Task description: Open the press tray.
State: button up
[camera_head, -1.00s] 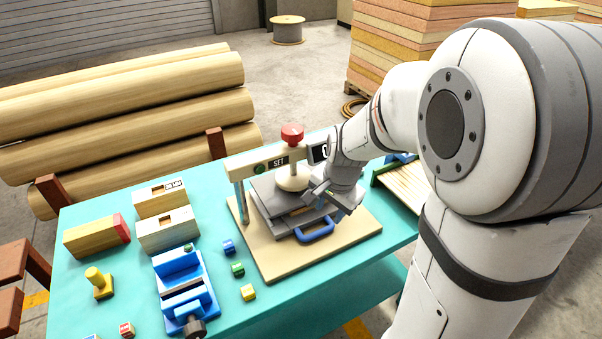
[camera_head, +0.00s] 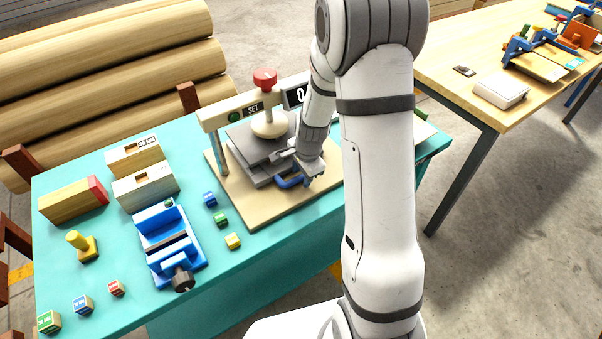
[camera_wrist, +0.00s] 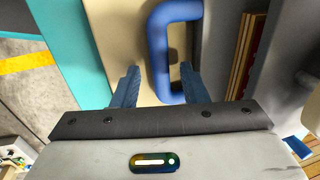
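The press stands on a beige base board (camera_head: 245,215), with a red knob (camera_head: 265,78) on top and a round pale head (camera_head: 269,124) over grey plates. The grey press tray (camera_head: 262,176) sits low, with its blue handle (camera_head: 287,183) at the front. My gripper (camera_head: 300,176) is at this handle and hides part of it. In the wrist view the blue handle bar (camera_wrist: 159,55) lies between the two open blue fingers of my gripper (camera_wrist: 159,85). A gap shows between the left finger and the bar. The right finger is on the loop's inner side.
The teal table (camera_head: 250,262) carries a blue vise (camera_head: 170,243), wooden blocks (camera_head: 146,186) and several small coloured cubes left of the press. Large logs (camera_head: 110,80) lie behind it. A wooden workbench (camera_head: 460,80) stands at the right. Floor between the tables is clear.

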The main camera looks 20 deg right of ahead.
jog(key=shift+f, duration=0.1)
jog(key=shift+c, duration=0.4)
grip_shut()
